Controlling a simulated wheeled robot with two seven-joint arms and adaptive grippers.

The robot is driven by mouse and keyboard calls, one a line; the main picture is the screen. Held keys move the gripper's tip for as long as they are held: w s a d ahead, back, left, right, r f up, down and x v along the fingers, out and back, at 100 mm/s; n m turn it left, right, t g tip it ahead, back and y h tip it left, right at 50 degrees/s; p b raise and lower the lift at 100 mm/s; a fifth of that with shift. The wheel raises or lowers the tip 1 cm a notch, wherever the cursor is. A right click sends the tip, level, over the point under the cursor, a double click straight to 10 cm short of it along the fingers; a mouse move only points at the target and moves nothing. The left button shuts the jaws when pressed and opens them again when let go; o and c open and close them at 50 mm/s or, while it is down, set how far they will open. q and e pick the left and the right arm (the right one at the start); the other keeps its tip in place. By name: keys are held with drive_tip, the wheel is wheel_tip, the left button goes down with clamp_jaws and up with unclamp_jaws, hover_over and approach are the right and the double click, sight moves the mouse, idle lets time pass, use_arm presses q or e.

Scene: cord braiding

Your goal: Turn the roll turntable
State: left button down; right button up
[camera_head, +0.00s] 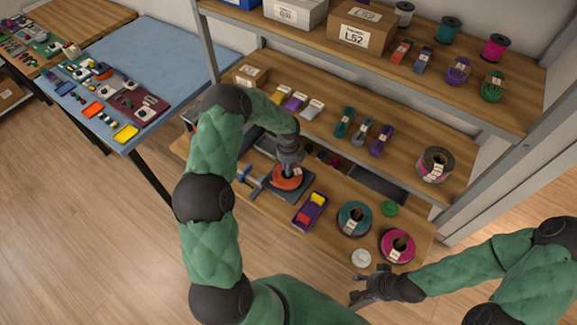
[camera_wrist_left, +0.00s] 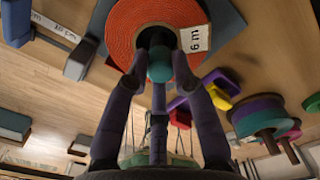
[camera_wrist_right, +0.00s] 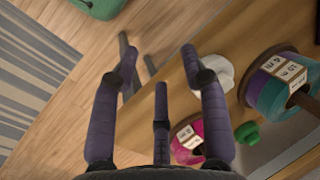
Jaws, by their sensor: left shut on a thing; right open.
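The roll turntable is a dark grey-blue base (camera_head: 291,194) on the lower shelf, with an orange-red cord roll (camera_head: 276,184) on it. In the left wrist view the roll (camera_wrist_left: 125,32) fills the top and carries a white label reading "6 m". My left gripper (camera_head: 289,164) reaches down over the roll's middle. Its fingers (camera_wrist_left: 160,75) are shut on a teal rounded knob (camera_wrist_left: 160,65) in front of the roll's dark core. My right gripper (camera_head: 362,295) is open and empty, off the shelf's front edge; the right wrist view shows its fingers (camera_wrist_right: 160,62) wide apart.
A purple tray (camera_head: 308,216) with yellow and red pieces, a teal spool (camera_head: 354,218), a magenta spool (camera_head: 397,246), a white disc (camera_head: 361,258) and a green knob (camera_head: 390,208) stand right of the turntable. Blue clamp-like tools (camera_head: 246,172) lie left. Stocked shelves rise behind.

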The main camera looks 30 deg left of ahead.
use_arm(q)
drive_tip(key=shift+a+m, duration=0.1)
drive_tip(key=shift+m, duration=0.9)
drive_tip(key=shift+w+r+m, duration=0.1)
drive_tip(key=shift+w+m, duration=0.05)
drive_tip(key=shift+m, duration=0.25)
drive_tip(key=c, duration=1.1)
unclamp_jaws()
drive_tip(key=shift+o, duration=0.3)
drive_tip(key=shift+a, duration=0.1)
wheel_tip(320, 180, up, 12)
